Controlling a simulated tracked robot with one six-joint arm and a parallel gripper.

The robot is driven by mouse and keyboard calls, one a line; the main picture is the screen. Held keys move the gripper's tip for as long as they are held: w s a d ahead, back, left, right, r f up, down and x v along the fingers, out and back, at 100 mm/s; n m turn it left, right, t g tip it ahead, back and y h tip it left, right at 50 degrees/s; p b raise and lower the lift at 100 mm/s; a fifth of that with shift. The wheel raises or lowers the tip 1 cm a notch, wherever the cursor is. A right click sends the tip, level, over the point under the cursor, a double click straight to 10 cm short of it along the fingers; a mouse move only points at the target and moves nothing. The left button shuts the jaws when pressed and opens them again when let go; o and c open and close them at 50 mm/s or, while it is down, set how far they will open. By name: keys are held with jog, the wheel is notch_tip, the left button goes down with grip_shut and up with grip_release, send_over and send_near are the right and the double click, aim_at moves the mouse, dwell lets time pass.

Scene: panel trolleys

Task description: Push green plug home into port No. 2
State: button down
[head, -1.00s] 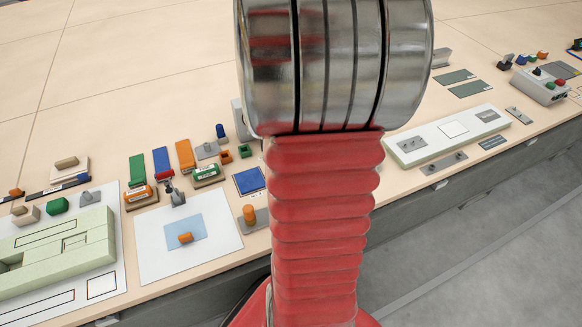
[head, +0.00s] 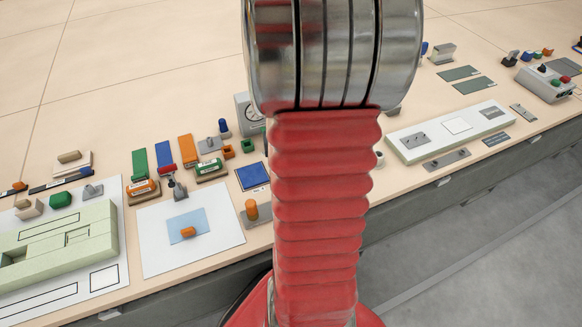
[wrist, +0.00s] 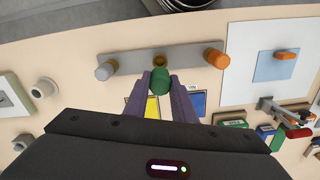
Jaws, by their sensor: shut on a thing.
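My gripper (wrist: 160,98) is shut on the green plug (wrist: 160,79) in the wrist view, with one finger on each side of it. Just beyond the plug lies a grey port strip (wrist: 187,56). A dark round port (wrist: 159,61) shows at its middle; the green plug's top end is close to it, and I cannot tell whether they touch. A grey plug (wrist: 106,70) stands at the strip's left end and an orange plug (wrist: 216,58) at its right end. In the head view the orange plug (head: 251,209) shows; my arm hides the gripper and green plug.
A white sheet (wrist: 240,85) with a light blue patch lies to the right. Several blocks and a pale green tray (head: 25,262) occupy the left.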

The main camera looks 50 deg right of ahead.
jog(key=shift+f, duration=2.55)
jog(key=shift+f, duration=1.55)
jog(key=c, duration=1.4)
grip_release()
jog(key=shift+r, duration=0.15)
jog(key=shift+r, duration=3.9)
jog(key=shift+a, duration=0.1)
